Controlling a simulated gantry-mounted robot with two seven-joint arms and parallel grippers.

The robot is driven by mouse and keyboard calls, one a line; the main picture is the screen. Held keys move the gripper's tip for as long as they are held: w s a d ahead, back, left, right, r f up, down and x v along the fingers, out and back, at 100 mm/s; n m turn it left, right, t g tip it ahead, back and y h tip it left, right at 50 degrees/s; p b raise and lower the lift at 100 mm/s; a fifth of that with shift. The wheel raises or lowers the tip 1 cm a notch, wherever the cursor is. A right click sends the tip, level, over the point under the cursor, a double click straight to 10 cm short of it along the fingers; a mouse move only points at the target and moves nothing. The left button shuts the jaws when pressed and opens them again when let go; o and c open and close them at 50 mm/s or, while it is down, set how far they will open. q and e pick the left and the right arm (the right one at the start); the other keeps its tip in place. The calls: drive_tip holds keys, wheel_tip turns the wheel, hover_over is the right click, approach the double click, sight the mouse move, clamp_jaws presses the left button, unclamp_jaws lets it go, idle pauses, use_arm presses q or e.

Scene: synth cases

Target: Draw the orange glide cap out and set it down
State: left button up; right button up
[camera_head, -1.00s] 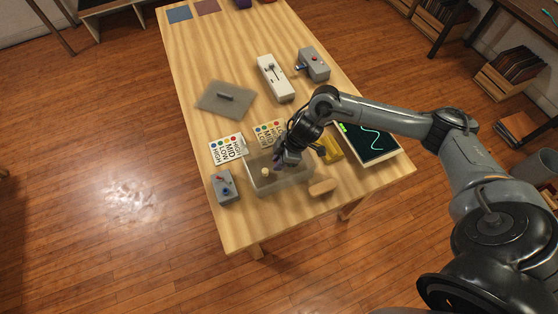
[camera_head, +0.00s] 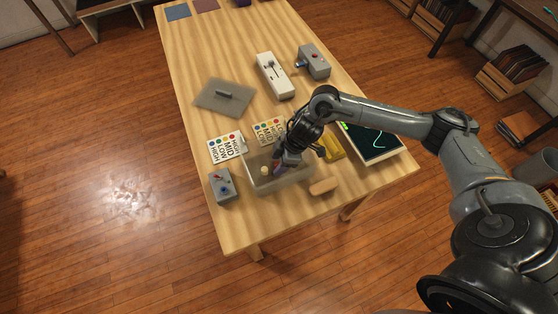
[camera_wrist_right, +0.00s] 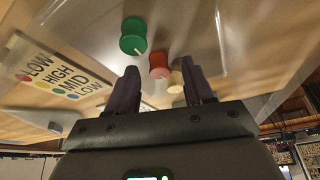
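A translucent grey bin (camera_head: 290,187) stands near the front of the table. Inside it the right wrist view shows a green spool-like cap (camera_wrist_right: 132,36), a red-orange cap (camera_wrist_right: 158,66) and a beige cap (camera_wrist_right: 176,78). The red-orange one looks closest to an orange glide cap. In the head view the beige cap (camera_head: 265,170) shows beside my right gripper (camera_head: 277,168). My right gripper (camera_wrist_right: 162,85) is open and points into the bin. The red-orange and beige caps appear between its fingers, beyond the tips; contact is not visible. My left gripper is out of view.

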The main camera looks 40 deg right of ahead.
drive_tip(key=shift+r, duration=0.25)
drive_tip(key=p+v, duration=0.3)
drive_tip(key=v, duration=0.7)
drive_tip(key=shift+s+r, duration=0.1)
drive_tip(key=shift+r, duration=0.05)
